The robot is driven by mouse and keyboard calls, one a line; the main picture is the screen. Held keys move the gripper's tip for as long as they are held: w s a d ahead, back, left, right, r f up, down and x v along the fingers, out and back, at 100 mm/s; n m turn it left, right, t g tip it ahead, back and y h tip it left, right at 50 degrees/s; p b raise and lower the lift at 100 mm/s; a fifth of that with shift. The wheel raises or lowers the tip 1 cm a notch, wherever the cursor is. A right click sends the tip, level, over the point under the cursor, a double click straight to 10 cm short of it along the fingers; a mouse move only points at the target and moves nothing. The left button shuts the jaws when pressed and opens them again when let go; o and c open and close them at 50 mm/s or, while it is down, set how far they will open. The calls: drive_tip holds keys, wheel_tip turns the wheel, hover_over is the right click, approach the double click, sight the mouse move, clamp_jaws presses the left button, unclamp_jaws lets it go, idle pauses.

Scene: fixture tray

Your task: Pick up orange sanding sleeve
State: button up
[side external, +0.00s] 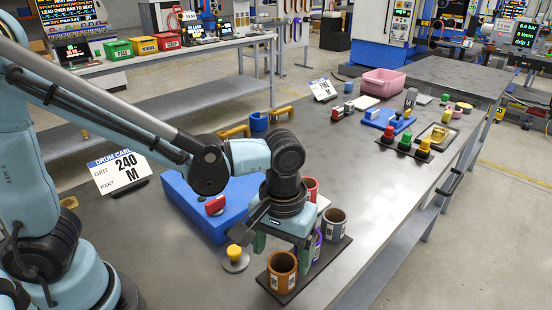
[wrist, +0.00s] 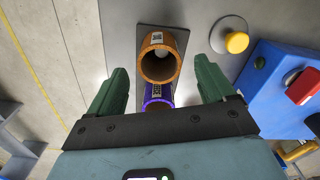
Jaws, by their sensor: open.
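The orange sanding sleeve (side external: 283,270) stands upright at the front end of a dark plate (side external: 304,278), its open top facing up. In the wrist view the orange sleeve (wrist: 173,43) shows its rim and a label, lying between and beyond the fingertips. My gripper (side external: 283,247) is open and empty, pointing down, with its green fingers above and slightly behind the orange sleeve. It does not appear to touch it. In the wrist view the fingers (wrist: 160,68) are spread wide on either side.
A purple sleeve (side external: 317,246) stands right behind the orange one, partly hidden by my gripper. A yellow knob (side external: 235,253) and a blue block (side external: 200,205) are left.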

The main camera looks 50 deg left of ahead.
sight(282, 264)
drive_tip(key=shift+f, duration=2.75)
drive_tip(key=shift+c, duration=0.2)
drive_tip(key=c, duration=0.8)
drive_tip(key=shift+o, duration=0.2)
drive_tip(key=shift+r, duration=0.2)
drive_tip(key=shift+r, duration=0.6)
wheel_tip(282, 264, up, 2)
drive_tip(key=shift+r, duration=0.1)
drive_tip(key=s+d+r, duration=0.6)
drive_tip(key=s+r, duration=0.1)
drive_tip(key=s, duration=0.3)
drive_tip(key=shift+r, duration=0.15)
